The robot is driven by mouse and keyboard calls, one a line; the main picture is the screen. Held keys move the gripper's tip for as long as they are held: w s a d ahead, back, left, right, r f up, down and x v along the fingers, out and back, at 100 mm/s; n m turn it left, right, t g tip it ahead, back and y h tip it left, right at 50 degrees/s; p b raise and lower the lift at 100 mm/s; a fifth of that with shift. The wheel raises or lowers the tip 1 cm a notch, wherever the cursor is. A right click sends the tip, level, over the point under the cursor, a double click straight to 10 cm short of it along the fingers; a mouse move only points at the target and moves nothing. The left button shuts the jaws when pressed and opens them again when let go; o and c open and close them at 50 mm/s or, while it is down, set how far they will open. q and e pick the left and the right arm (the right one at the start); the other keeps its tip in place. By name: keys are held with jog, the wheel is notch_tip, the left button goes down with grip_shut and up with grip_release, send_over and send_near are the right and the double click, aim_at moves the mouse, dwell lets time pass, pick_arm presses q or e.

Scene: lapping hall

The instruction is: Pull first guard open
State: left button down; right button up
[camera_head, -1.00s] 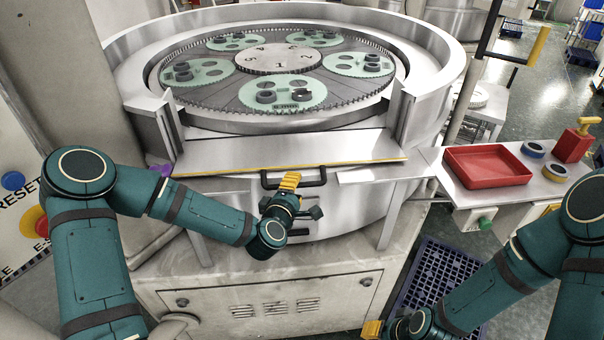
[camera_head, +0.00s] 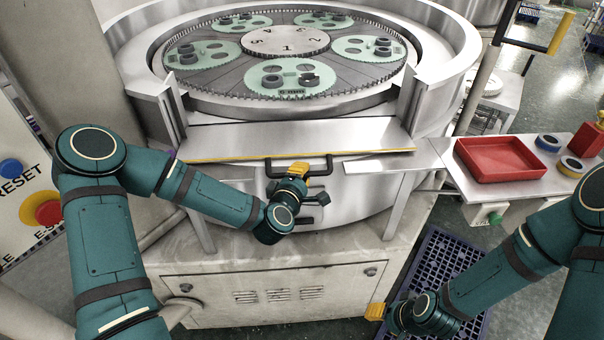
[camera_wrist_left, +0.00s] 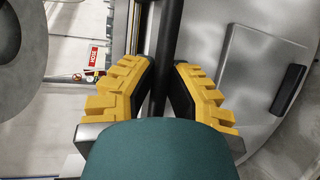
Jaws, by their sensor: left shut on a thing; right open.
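The first guard (camera_head: 300,139) is a flat silver panel with a yellow front edge, at the front of the round machine. A black bar handle (camera_head: 328,168) sticks out from its front edge. My left gripper (camera_head: 296,172) is shut on the handle, near its middle. In the left wrist view the black handle bar (camera_wrist_left: 168,40) runs between the two yellow fingers of the left gripper (camera_wrist_left: 165,75). My right gripper (camera_head: 376,311) is open and empty, low in front of the machine base; its fingers show only in part.
Behind the guard is a geared disc with several green carriers (camera_head: 285,78). A side bench on the right holds a red tray (camera_head: 500,158) and tape rolls. A blue plastic pallet (camera_head: 436,275) lies on the floor. A panel with an emergency button (camera_head: 42,208) is at the left.

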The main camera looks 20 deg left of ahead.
aim_at(308, 156)
pick_arm(q)
notch_tip(308, 156, up, 4)
jog(key=p, duration=0.3)
jog(key=shift+w+f+g+p, duration=0.1)
jog(key=shift+f+g+p, duration=0.15)
jog(key=shift+g+p, duration=0.15)
notch_tip(308, 156, up, 3)
jog(key=shift+w+f+p, duration=0.1)
jog(key=shift+p, duration=0.4)
jog(key=shift+w+r, duration=0.1)
jog(key=shift+r, duration=0.4)
jog(key=shift+a+f, duration=0.1)
jog(key=c, duration=0.9)
grip_release()
jog(key=shift+f, duration=0.1)
jog(key=shift+c, duration=0.2)
